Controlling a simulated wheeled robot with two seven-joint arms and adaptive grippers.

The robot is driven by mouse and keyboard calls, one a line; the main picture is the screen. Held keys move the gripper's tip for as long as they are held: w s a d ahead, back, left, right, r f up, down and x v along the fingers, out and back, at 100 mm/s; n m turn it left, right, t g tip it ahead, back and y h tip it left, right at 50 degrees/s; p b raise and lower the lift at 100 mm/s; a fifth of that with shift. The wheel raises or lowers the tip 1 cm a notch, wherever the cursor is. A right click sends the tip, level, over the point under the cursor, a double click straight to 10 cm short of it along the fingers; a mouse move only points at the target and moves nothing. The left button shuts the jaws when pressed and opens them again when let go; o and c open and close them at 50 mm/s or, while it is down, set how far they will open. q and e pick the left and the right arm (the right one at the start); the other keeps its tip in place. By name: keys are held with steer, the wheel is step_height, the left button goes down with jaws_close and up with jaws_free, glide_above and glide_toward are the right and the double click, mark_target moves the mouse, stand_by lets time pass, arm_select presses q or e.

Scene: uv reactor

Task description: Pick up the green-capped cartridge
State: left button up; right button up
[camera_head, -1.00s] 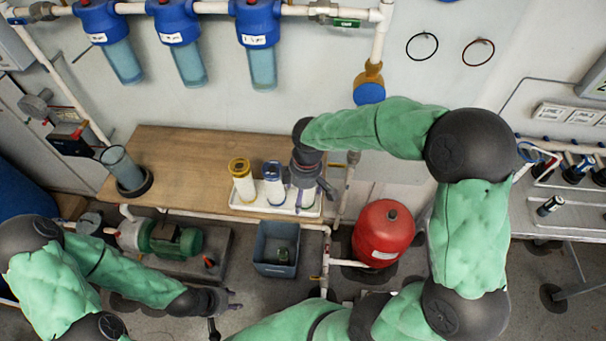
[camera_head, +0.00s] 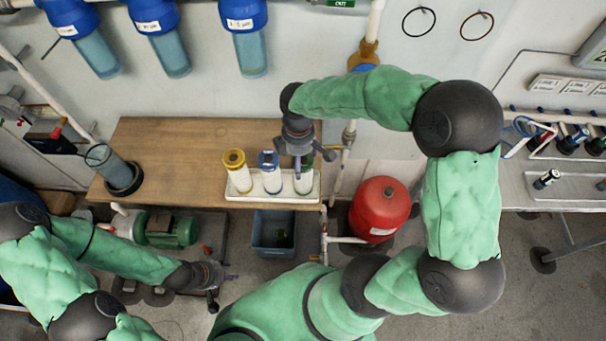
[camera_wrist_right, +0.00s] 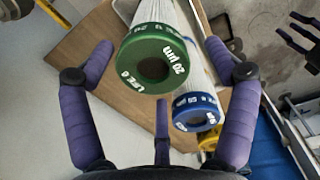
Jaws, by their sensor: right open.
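The green-capped cartridge (camera_head: 304,183) stands upright at the right end of a white tray (camera_head: 262,199), its upper part partly hidden by my right gripper (camera_head: 301,165). In the right wrist view its green cap ring (camera_wrist_right: 153,58) faces the camera, between the spread purple fingers of my right gripper (camera_wrist_right: 158,70). The fingers are open and no grip on the cartridge shows. Beside it stand a blue-capped cartridge (camera_head: 270,176) and a yellow-capped one (camera_head: 238,174). My left gripper (camera_head: 220,288) is low at the left, its fingers apart and empty, away from the cartridges.
The tray sits on a wooden bench (camera_head: 165,150), with a clear cylinder (camera_head: 108,165) at its left. Blue filter housings (camera_head: 243,30) hang above. A red tank (camera_head: 380,209) stands right of the bench, and a grey bin (camera_head: 270,240) sits below it.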

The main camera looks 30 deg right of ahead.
steer(key=f, duration=0.1)
steer(key=f+b, duration=0.1)
steer(key=f, duration=0.1)
steer(key=d+f, duration=0.1)
steer(key=shift+s+f, duration=0.15)
steer(key=shift+s, duration=0.2)
steer(key=shift+f, duration=0.3)
steer(key=c, duration=1.3)
